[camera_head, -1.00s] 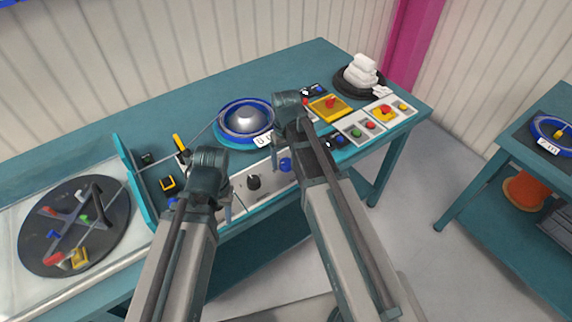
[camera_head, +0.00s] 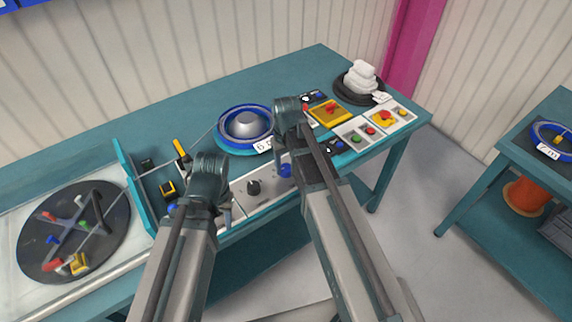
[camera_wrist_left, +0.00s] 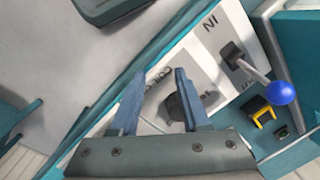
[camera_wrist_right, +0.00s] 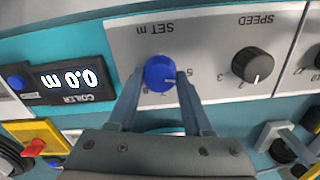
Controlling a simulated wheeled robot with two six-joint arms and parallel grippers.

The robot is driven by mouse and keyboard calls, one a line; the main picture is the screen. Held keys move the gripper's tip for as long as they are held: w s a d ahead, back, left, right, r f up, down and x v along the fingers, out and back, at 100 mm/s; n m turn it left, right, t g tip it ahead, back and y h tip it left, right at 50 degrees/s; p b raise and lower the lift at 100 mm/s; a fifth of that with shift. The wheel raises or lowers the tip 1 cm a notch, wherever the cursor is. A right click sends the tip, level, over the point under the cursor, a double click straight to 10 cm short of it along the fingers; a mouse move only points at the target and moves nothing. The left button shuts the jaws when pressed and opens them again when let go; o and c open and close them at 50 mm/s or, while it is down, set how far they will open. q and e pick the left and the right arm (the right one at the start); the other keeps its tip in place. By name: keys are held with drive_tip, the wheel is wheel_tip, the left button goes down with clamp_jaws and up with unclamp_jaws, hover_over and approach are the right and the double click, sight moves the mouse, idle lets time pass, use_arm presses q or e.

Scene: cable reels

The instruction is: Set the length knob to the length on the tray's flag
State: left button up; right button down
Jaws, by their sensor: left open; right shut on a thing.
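The blue length knob (camera_wrist_right: 160,73), under the label SET m, sits on the light control panel in the right wrist view. It also shows in the head view (camera_head: 285,170). My right gripper (camera_wrist_right: 158,80) is shut on it, one finger on each side. A blue ring-shaped tray (camera_head: 551,132) on the side table carries a white flag (camera_head: 548,151) that seems to read 7 m. My left gripper (camera_wrist_left: 160,75) is open and empty above the panel's left part.
The coiler display (camera_wrist_right: 70,78) reads 0.0 m. A black speed knob (camera_wrist_right: 252,65) is beside the blue knob. A lever with a blue ball (camera_wrist_left: 280,92) stands near my left gripper. A blue reel (camera_head: 245,124) with another flag sits behind the panel.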

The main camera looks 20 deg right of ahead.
sight(286, 167)
drive_tip(key=m, duration=0.4)
drive_tip(key=shift+m, duration=1.6)
drive_tip(key=shift+c, duration=1.6)
unclamp_jaws()
use_arm(q)
drive_tip(key=shift+r, duration=0.1)
use_arm(e)
drive_tip(key=shift+r, duration=0.1)
use_arm(q)
wheel_tip(286, 167, up, 14)
drive_tip(key=p, duration=1.3)
drive_tip(key=shift+f+p, duration=0.2)
drive_tip(key=shift+p, duration=0.2)
use_arm(e)
wheel_tip(286, 167, up, 14)
drive_tip(key=shift+f, duration=0.2)
